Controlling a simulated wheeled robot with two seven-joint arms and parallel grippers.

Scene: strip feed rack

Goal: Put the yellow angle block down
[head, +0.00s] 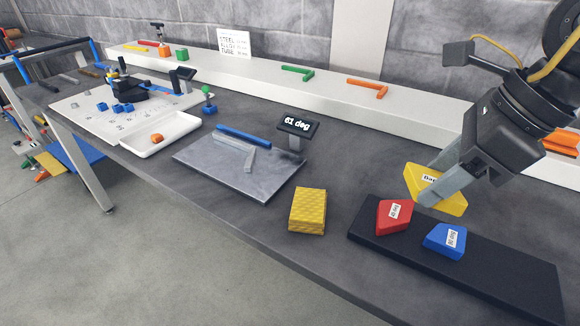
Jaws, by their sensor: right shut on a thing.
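The yellow angle block (450,199) is a wedge-like piece with a white label, at the right of the head view. My right gripper (432,186) is shut on it, with the fingers across its middle. The block is at the back edge of the black base (497,281); I cannot tell whether it touches the base or is held just above it. A red angle block (389,217) and a blue angle block (440,245) stand on the black base in front of it, both labelled. My left gripper is not in view.
A yellow textured block (307,211) stands left of the base. A grey plate (215,177) with a blue bar and a display reading 61 deg (298,126) are further left. A white tray (186,122) lies beyond. A white ledge (335,88) runs along the back.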

